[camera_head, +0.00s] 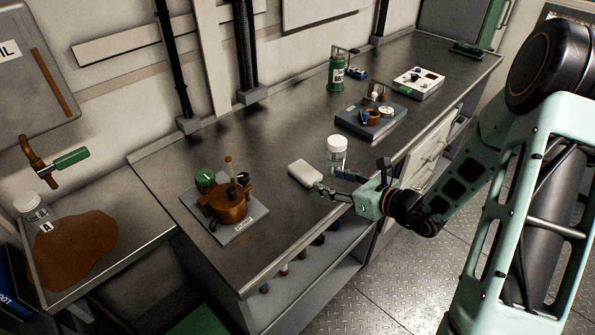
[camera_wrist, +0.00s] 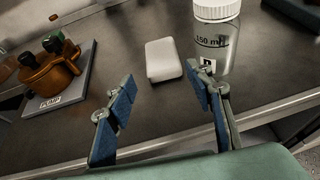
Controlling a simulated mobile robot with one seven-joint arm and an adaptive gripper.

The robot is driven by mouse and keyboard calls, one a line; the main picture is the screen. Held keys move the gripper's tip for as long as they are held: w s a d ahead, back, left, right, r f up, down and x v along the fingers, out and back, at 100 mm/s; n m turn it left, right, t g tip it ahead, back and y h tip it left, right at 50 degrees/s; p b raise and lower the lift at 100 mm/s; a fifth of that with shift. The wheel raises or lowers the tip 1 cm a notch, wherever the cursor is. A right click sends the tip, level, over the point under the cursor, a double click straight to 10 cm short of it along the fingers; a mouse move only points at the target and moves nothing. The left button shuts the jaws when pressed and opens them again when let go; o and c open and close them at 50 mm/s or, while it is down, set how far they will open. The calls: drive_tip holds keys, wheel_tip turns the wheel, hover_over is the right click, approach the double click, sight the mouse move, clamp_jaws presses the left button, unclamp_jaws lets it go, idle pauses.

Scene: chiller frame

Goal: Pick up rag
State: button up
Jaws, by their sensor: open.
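The white rag (camera_head: 305,173) looks like a small folded pad with rounded corners. It lies flat on the dark counter, between the copper pump and a clear jar. In the wrist view the rag (camera_wrist: 163,60) is just beyond the fingertips, near the middle. My gripper (camera_head: 329,181) is open and empty at the counter's front edge, right of the rag. In the wrist view my gripper (camera_wrist: 160,84) has its two blue-padded fingers spread, with the rag ahead of the gap. I see no contact with the rag.
The clear jar (camera_head: 336,157) with a white lid stands close behind the right finger, also in the wrist view (camera_wrist: 216,42). The copper pump (camera_head: 229,205) sits on a plate at left. A blue-grey tray (camera_head: 352,123) stands farther back. Bare counter surrounds the rag's left and back.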

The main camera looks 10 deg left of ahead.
sight(308, 173)
drive_tip(key=p+x, duration=0.1)
drive_tip(key=x, duration=0.9)
drive_tip(key=shift+w+a+f+p, duration=0.15)
drive_tip(key=shift+w+a+p, duration=0.05)
drive_tip(key=shift+w+p, duration=0.15)
drive_tip(key=shift+s, duration=0.1)
drive_tip(key=c, duration=0.7)
